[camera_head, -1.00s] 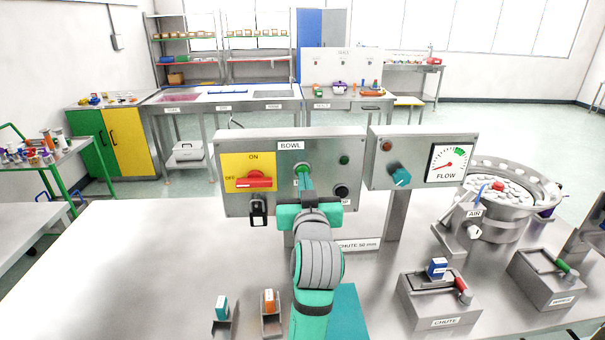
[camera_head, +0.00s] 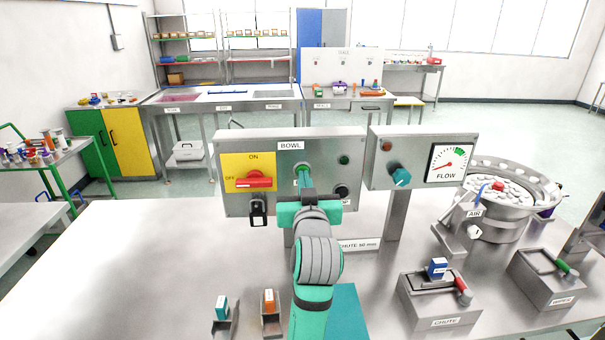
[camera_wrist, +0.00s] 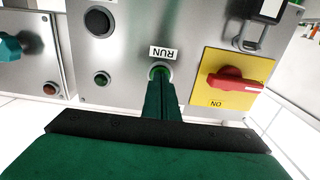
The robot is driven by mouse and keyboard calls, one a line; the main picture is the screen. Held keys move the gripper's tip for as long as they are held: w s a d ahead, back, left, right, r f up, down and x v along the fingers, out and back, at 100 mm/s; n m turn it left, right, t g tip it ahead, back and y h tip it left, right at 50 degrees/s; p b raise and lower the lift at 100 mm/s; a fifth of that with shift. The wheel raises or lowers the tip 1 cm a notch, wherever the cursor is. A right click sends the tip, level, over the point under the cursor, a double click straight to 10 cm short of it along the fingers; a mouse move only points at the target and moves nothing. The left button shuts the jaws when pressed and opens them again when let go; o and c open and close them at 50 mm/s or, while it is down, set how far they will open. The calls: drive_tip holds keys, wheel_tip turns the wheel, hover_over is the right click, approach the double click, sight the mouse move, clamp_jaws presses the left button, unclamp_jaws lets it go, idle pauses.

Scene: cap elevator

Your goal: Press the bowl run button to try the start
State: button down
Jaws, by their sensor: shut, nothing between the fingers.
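The grey bowl panel (camera_head: 232,200) stands upright on the bench, labelled BOWL. The green run button (camera_wrist: 161,70) sits in a pale ring next to the RUN label in the wrist view. It also shows at the fingertips in the head view (camera_head: 302,168). My gripper (camera_wrist: 161,84) is shut, and its fingertips lie over the button, hiding part of it. They look in contact, but I cannot tell whether the button is pushed in. A red rotary switch (camera_wrist: 236,79) on a yellow plate lies beside it, pointing to OFF in the head view (camera_head: 255,180).
A padlock (camera_head: 258,212) hangs below the switch. A black knob (camera_head: 341,192) and a small green lamp (camera_head: 344,160) are right of the button. The flow panel (camera_head: 410,150) stands close on the right. The vibrating bowl (camera_head: 505,225) is farther right. The bench's left side is clear.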

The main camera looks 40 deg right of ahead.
drive_tip(key=shift+w+d, duration=0.25)
drive_tip(key=shift+w, duration=0.15)
idle(0.4)
drive_tip(key=shift+s, duration=0.1)
drive_tip(key=shift+v, duration=2.7)
drive_tip(key=shift+a, duration=0.1)
